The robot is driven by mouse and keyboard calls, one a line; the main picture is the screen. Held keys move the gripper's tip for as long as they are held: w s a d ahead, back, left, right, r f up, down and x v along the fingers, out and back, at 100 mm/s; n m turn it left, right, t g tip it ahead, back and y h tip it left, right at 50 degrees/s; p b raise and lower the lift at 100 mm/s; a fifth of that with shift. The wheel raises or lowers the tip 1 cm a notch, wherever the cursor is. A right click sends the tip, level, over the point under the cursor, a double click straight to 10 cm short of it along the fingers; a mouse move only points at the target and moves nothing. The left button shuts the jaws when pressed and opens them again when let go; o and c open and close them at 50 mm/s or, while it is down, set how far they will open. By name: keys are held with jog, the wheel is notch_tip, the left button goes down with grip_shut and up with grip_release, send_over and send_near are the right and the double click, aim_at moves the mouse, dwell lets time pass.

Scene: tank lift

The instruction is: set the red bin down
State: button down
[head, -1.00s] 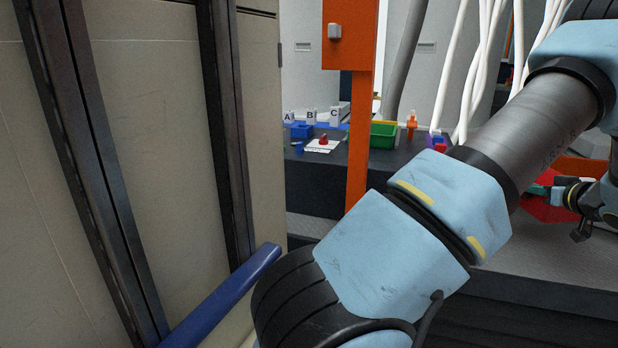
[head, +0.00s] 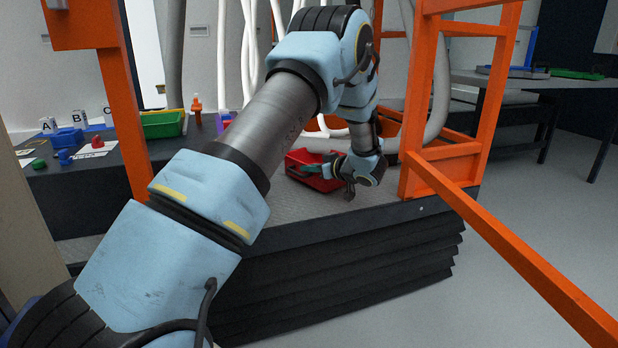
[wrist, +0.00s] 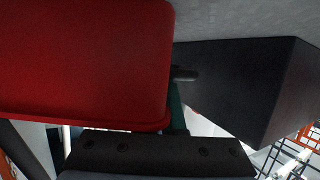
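The red bin (head: 328,183) is in the head view, right of my arm, over the grey lift platform inside the orange frame. The gripper appears shut on the bin's wall; the fingertips are partly hidden. I cannot tell whether the bin's underside touches the platform.
Orange posts and a rail (head: 520,262) stand right of the platform (head: 380,212). White hoses (head: 262,70) hang behind. At the left, a dark bench (head: 85,190) holds a green bin (head: 163,124) and small blocks. Open floor lies at the right.

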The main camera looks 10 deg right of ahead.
jog(key=shift+f, duration=0.6)
jog(key=shift+f, duration=0.1)
jog(key=c, duration=1)
grip_release()
jog(key=shift+c, duration=0.2)
